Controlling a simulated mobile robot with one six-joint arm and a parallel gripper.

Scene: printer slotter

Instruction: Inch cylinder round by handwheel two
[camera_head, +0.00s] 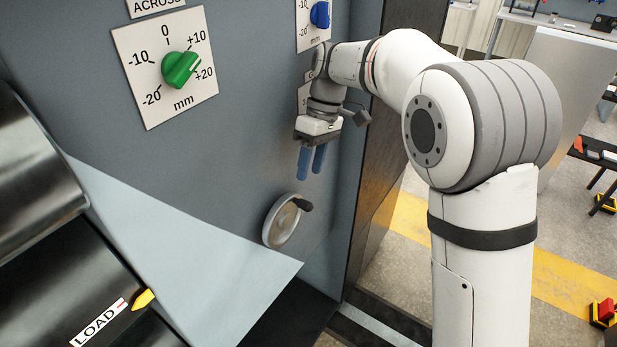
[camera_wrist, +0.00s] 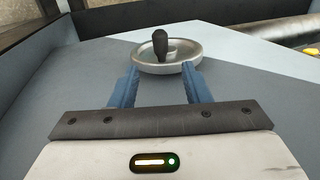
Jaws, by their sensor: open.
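The handwheel (camera_head: 281,222) is a round grey metal disc with a black handle knob (camera_head: 302,205) on its rim. It is mounted low on the grey machine panel. My gripper (camera_head: 312,163) is above the handwheel, with its blue fingers pointing down and apart. In the wrist view, the handwheel (camera_wrist: 183,60) lies just past the fingertips of my gripper (camera_wrist: 160,68), and the upright black knob (camera_wrist: 160,42) stands between them in the picture. The fingers hold nothing. The black cylinder (camera_head: 38,185) is at the left, and a yellow pointer (camera_head: 143,299) sits near the LOAD label (camera_head: 98,323).
A green dial (camera_head: 181,69) on a scale plate and a blue dial (camera_head: 320,14) are on the panel above. A pale sloping plate (camera_head: 190,250) lies left of the handwheel. The panel's dark right edge is close behind my arm.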

